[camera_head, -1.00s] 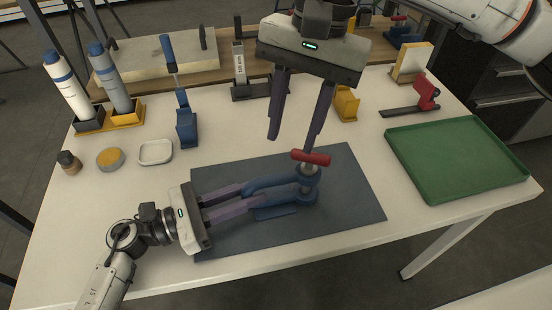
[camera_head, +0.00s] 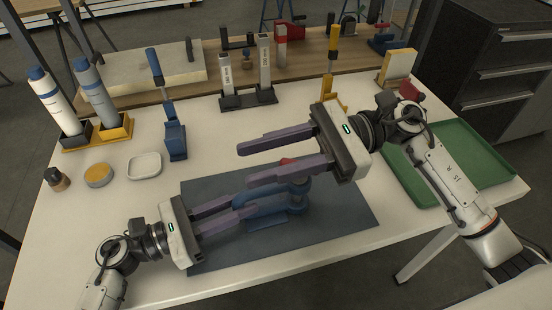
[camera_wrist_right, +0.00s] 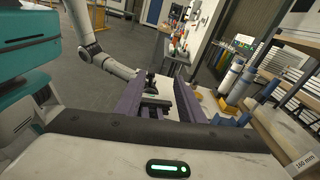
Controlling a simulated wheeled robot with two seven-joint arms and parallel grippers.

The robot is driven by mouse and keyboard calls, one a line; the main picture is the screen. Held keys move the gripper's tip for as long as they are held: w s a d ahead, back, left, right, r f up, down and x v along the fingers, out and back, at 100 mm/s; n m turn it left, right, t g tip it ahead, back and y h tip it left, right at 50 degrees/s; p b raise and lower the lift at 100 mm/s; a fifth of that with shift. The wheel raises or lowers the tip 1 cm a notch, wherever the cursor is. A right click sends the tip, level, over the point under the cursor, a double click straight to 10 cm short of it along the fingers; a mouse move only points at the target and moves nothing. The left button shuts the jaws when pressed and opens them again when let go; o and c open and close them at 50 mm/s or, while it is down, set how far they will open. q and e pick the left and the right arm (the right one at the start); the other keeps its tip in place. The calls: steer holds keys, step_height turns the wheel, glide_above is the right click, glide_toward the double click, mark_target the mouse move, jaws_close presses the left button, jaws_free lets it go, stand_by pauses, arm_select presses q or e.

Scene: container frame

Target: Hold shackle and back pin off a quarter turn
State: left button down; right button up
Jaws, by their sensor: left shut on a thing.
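The blue shackle (camera_head: 268,205) lies over the grey mat, its bow end to the left and its pin end to the right. My left gripper (camera_head: 248,206) is shut on the shackle's left part. The pin's red cross handle (camera_head: 288,161) shows only in part, behind a finger of my right gripper. My right gripper (camera_head: 246,165) is open, its purple fingers pointing left above the shackle, with nothing seen between them. In the right wrist view the open fingers (camera_wrist_right: 158,102) also show. Whether the lower finger touches the handle, I cannot tell.
The grey mat (camera_head: 340,215) has free room at its right. A green tray (camera_head: 470,160) lies at the right, partly under my right arm. Bottles (camera_head: 95,95), a blue-handled tool (camera_head: 175,140), a small white dish (camera_head: 145,165) and a round tin (camera_head: 98,175) stand at the left.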

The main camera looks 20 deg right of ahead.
steer(key=d+f+m+t, duration=0.1)
steer(key=d+m+t, duration=0.1)
steer(key=d+f+m+t, duration=0.1)
steer(key=d+m, duration=0.1)
steer(key=d, duration=0.1)
steer(key=w+d+f+m+t, duration=0.1)
steer(key=d+f+m+t, duration=0.1)
steer(key=shift+d+t, duration=0.3)
steer(key=shift+d, duration=0.05)
steer(key=s+d+f+m+t+h, duration=0.1)
steer(key=d+f+m+t+h, duration=0.1)
steer(key=d+f+m+t, duration=0.3)
steer(key=w+a+r+n+g, duration=0.1)
steer(key=w+a, duration=0.4)
steer(key=a, duration=0.4)
steer(key=shift+w+r+g, duration=0.15)
steer(key=shift+w+g, duration=0.15)
steer(key=shift+w, duration=0.05)
jaws_close()
